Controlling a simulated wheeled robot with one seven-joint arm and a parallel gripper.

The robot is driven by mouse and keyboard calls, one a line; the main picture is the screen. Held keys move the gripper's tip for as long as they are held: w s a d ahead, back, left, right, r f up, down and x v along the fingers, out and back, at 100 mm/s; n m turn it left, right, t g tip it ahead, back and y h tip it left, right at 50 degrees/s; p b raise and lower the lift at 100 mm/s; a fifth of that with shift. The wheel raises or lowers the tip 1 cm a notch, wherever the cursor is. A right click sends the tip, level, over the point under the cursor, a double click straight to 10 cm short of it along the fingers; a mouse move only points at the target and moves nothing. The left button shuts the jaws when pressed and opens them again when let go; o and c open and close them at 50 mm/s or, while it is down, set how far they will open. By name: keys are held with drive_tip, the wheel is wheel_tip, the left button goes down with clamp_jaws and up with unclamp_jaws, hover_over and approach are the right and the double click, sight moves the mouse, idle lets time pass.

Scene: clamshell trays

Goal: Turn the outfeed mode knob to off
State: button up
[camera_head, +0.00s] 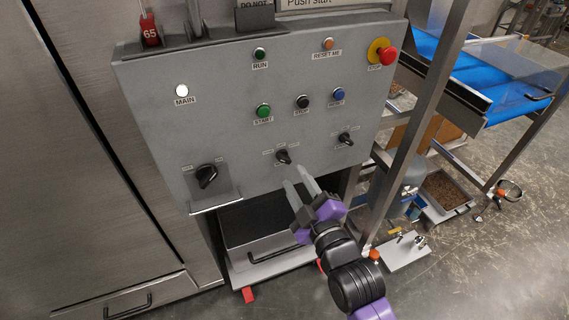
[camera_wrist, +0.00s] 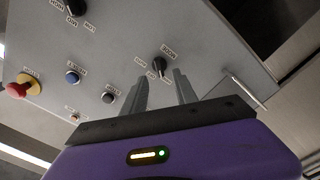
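The grey control panel (camera_head: 225,110) carries a small black knob (camera_head: 283,157) low in its middle; small labels sit around it, too small to read surely. A similar black knob (camera_head: 345,139) is to its right. I cannot tell from the labels which is the outfeed mode knob. My gripper (camera_head: 291,173) is open and empty, its fingertips just below and in front of the middle knob. In the wrist view, that knob (camera_wrist: 159,65) appears just beyond the gap between the two fingertips (camera_wrist: 159,77), with no visible contact.
A larger black rotary switch (camera_head: 207,176) is at the panel's lower left. Several push buttons sit above the knobs, including green START (camera_head: 264,110) and blue (camera_head: 337,94). A red stop button (camera_head: 388,56) is at upper right. A metal post (camera_head: 425,100) stands right of the panel.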

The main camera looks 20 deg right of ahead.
sight(286, 162)
drive_tip(key=w+p, duration=0.1)
drive_tip(key=w, duration=0.5)
drive_tip(key=shift+w, duration=0.25)
clamp_jaws()
